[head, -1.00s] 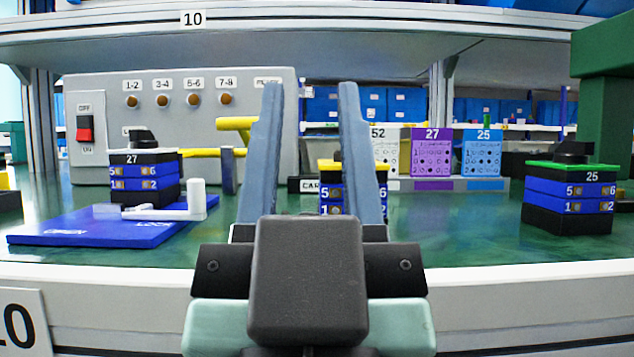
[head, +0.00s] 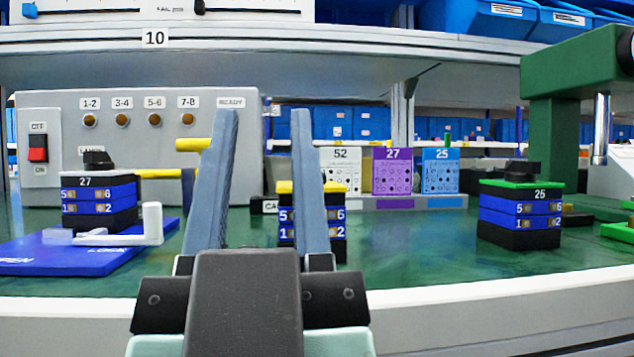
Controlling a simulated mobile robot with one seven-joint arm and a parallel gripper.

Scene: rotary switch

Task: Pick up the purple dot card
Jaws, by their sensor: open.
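The purple dot card (head: 392,171), marked 27, stands upright in a card rack (head: 420,202) at the back of the green bench. A white card (head: 341,167) marked 52 is on its left and a blue card (head: 440,171) marked 25 on its right. My gripper (head: 262,118) is open and empty, its two long blue-grey fingers pointing up and forward. It is left of the purple card and nearer to me, apart from it.
A yellow-topped switch block (head: 327,225) stands partly behind my right finger. A green-topped block (head: 520,215) marked 25 is at the right. Block 27 (head: 98,205) sits on a blue locking plate (head: 30,254) at the left. A grey test panel (head: 60,110) stands behind; a shelf (head: 300,48) spans above.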

